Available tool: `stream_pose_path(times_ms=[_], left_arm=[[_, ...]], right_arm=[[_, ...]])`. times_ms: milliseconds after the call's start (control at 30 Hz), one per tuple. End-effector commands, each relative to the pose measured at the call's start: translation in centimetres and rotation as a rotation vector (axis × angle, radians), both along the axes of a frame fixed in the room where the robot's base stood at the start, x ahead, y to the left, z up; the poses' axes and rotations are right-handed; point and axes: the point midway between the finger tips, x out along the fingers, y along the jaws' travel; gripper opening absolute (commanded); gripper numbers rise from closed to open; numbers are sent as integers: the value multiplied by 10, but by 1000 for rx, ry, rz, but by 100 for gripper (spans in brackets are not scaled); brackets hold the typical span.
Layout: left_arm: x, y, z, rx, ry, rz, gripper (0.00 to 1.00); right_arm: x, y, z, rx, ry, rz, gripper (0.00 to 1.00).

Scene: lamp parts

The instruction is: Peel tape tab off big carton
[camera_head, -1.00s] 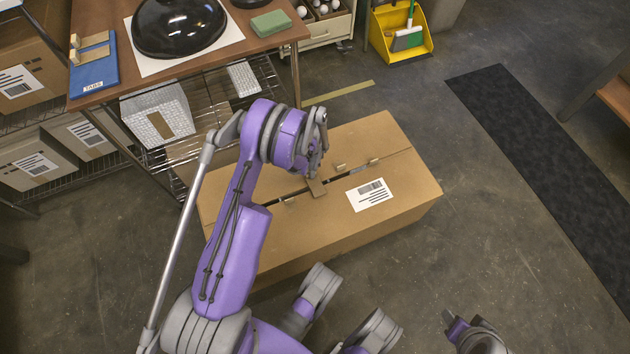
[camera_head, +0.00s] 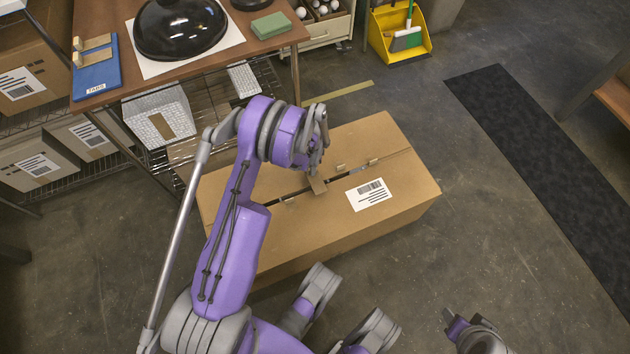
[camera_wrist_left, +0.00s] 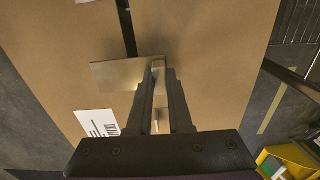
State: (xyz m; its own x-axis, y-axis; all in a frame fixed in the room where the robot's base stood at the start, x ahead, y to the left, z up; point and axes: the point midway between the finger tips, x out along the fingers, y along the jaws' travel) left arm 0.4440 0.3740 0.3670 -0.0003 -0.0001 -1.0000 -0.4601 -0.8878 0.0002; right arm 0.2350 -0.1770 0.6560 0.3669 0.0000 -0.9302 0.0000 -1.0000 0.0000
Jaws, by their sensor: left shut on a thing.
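The big carton (camera_head: 395,150) lies on the floor, its top flaps meeting at a dark seam. A brown tape tab (camera_head: 317,186) lies across the seam near the middle. My left gripper (camera_head: 318,168) is over the carton top, shut on one end of the tab. In the left wrist view the tab (camera_wrist_left: 115,75) reaches left from between the fingertips (camera_wrist_left: 158,75), across the seam. Whether its far end is still stuck down I cannot tell. My right gripper (camera_head: 454,322) is low at the bottom right, away from the carton; its jaw opening is unclear.
Small tan tabs (camera_head: 374,161) and a white label (camera_head: 369,194) are on the carton top. A wooden table (camera_head: 270,45) with a blue tray (camera_head: 96,75) stands behind. A yellow dustpan (camera_head: 398,50) and a dark mat (camera_head: 545,160) lie beyond.

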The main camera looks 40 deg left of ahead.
Motion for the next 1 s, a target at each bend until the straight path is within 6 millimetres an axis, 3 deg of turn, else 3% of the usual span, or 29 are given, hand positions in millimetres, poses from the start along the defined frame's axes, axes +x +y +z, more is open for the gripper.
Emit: stream_pose_path(times_ms=[500,1000], left_arm=[[0,0,44,0,-1,0,0],[0,0,46,0,0,0,0]], right_arm=[[-4,0,25,0,-6,0,50],[-4,0,26,0,-6,0,50]])
